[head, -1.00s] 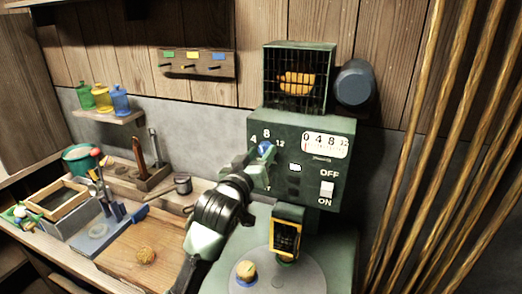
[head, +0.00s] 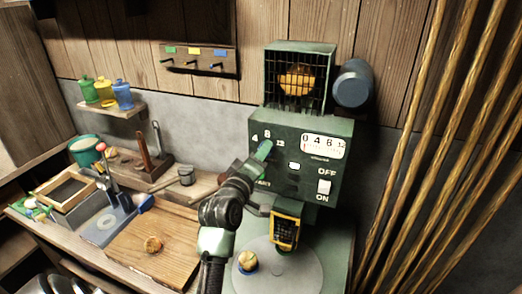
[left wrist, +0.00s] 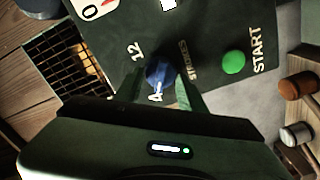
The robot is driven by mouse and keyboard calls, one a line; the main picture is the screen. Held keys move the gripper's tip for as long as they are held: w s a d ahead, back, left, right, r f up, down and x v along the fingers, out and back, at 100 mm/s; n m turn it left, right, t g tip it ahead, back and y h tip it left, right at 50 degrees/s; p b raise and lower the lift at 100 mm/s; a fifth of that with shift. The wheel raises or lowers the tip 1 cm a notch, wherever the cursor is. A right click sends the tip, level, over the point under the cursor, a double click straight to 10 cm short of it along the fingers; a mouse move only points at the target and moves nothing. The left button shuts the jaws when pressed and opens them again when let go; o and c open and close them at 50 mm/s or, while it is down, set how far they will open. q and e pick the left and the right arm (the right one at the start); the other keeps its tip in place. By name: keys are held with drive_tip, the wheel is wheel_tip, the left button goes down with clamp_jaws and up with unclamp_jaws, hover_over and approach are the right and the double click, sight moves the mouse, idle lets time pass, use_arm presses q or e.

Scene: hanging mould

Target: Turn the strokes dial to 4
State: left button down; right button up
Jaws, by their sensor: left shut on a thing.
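The blue strokes dial (left wrist: 160,74) is on the front of the green machine (head: 312,125). In the left wrist view it sits between the two fingers of my left gripper (left wrist: 160,88), which is shut on it. In the head view my left gripper (head: 262,152) covers most of the dial, below the printed 4, 8 and 12. I cannot tell exactly where the dial points. My right gripper is not in view.
A green START button (left wrist: 233,62) is near the dial. The ON/OFF switch (head: 324,187) and a gauge (head: 323,146) are to the right. A yellow-framed mould (head: 285,230) hangs above a round plate (head: 290,275). Wooden poles (head: 445,130) stand at the right.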

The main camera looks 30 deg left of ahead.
use_arm(q)
drive_tip(key=shift+n, duration=0.3)
drive_tip(key=c, duration=0.9)
unclamp_jaws()
drive_tip(key=b+v, duration=0.2)
drive_tip(key=v, duration=0.5)
drive_tip(key=shift+s, duration=0.4)
